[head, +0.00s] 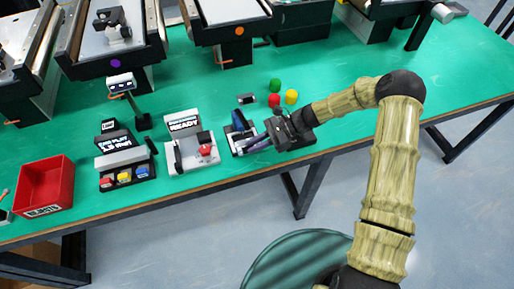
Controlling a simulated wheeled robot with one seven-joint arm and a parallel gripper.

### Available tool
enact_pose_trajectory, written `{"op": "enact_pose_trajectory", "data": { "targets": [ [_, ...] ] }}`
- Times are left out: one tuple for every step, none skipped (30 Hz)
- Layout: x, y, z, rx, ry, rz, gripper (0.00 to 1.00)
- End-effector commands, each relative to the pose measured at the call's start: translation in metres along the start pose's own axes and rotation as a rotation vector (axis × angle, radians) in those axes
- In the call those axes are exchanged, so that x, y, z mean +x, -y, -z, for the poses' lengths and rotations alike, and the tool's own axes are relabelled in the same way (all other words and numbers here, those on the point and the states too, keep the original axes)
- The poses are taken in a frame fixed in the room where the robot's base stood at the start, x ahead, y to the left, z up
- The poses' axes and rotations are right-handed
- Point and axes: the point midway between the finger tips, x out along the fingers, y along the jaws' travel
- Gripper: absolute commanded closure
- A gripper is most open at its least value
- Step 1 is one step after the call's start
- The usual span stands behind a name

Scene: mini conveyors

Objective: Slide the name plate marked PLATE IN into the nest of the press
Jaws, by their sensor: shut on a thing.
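My gripper (277,132) is low over the front edge of the green table, pointing left. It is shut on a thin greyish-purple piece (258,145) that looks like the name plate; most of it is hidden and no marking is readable. Just left of the gripper stands a small device with blue parts and a pale base (241,138), which may be the press. I cannot make out its nest or whether the piece touches it. A dark block (304,133) sits right by my gripper, partly covered by it.
A white unit with a red knob and a READY screen (187,150) stands to the left. Further left are a unit with coloured buttons (126,175) and a red bin (43,184). Green, yellow and red round pieces (291,97) lie behind my gripper. Conveyors (230,22) line the back.

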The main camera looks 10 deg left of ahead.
Motion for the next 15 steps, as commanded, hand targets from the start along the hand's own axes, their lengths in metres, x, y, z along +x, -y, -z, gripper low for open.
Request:
{"op": "enact_pose_trajectory", "data": {
  "targets": [
    [0.001,0.003,0.001,-0.001,0.0,0.0,1.0],
    [0.001,0.004,0.001,-0.001,0.0,-0.001,1.0],
    [0.001,0.006,0.001,-0.001,0.001,-0.001,1.0],
    [0.0,0.007,0.001,-0.001,0.0,0.0,1.0],
    [0.0,0.008,0.001,-0.001,0.0,0.0,1.0],
    [0.0,0.01,0.001,-0.001,0.0,0.0,1.0],
    [0.0,0.011,0.001,0.0,0.0,0.0,1.0],
    [0.0,0.011,0.001,0.0,0.0,0.0,1.0],
    [0.0,0.012,0.001,0.0,0.0,0.0,1.0],
    [0.0,0.013,0.001,0.0,0.0,0.0,1.0],
    [0.0,0.013,0.001,0.0,0.0,0.0,1.0],
    [0.0,0.013,0.0,0.0,0.0,0.0,1.0],
    [0.0,0.013,0.0,0.0,0.0,0.0,1.0],
    [0.0,0.013,0.0,0.0,0.0,0.0,1.0],
    [0.0,0.013,0.0,0.0,0.0,0.0,1.0]
  ]
}}
